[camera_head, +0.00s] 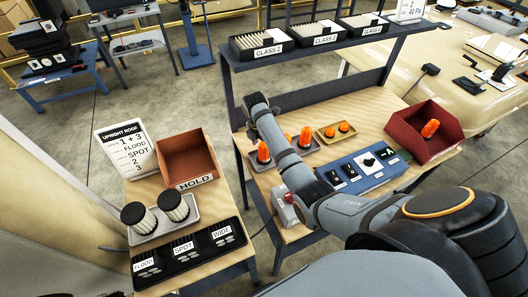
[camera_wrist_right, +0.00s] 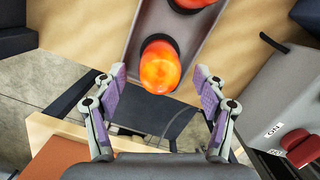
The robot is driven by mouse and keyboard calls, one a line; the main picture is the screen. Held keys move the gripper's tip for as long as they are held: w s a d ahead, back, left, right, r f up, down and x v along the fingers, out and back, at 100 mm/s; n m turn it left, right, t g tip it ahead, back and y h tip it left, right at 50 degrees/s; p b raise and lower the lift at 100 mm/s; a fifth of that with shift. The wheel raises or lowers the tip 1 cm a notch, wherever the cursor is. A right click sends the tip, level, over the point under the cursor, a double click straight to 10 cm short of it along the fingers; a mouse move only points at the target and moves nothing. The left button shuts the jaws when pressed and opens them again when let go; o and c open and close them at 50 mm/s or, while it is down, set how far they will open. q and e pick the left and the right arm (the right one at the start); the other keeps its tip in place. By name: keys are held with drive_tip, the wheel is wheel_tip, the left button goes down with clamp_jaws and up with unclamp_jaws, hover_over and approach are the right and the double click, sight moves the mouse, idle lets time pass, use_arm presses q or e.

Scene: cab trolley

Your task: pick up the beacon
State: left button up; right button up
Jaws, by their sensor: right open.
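An orange beacon (camera_head: 263,152) with a dark base stands at the left end of a grey tray (camera_head: 256,163) on the wooden bench. An orange beacon (camera_wrist_right: 160,66) shows between and just beyond the fingertips; I cannot tell the height gap. A second beacon (camera_wrist_right: 193,3) is cut by the top edge. In the head view the fingers are hidden. My left gripper is not in view.
A yellow tray (camera_head: 325,140) holds two small orange domes. A red bin (camera_head: 452,122) at right holds another orange beacon (camera_head: 430,128). A blue control box (camera_head: 362,173) and a grey red-button box (camera_head: 287,208) stand near. A shelf (camera_head: 330,45) overhangs behind. A HOLD bin (camera_head: 187,158) stands left.

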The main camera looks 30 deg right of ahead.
sight(264, 151)
wheel_tip(264, 151, down, 3)
drive_tip(key=shift+d+r+p, duration=0.1)
drive_tip(key=shift+r+p, duration=0.05)
drive_tip(key=shift+p, duration=0.6)
drive_tip(key=shift+d+f, duration=0.2)
drive_tip(key=shift+f, duration=0.9)
drive_tip(key=shift+w+f, duration=0.15)
drive_tip(key=shift+f, duration=0.05)
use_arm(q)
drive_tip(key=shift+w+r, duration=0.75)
use_arm(e)
drive_tip(key=c, duration=1.3)
drive_tip(key=shift+r, duration=0.1)
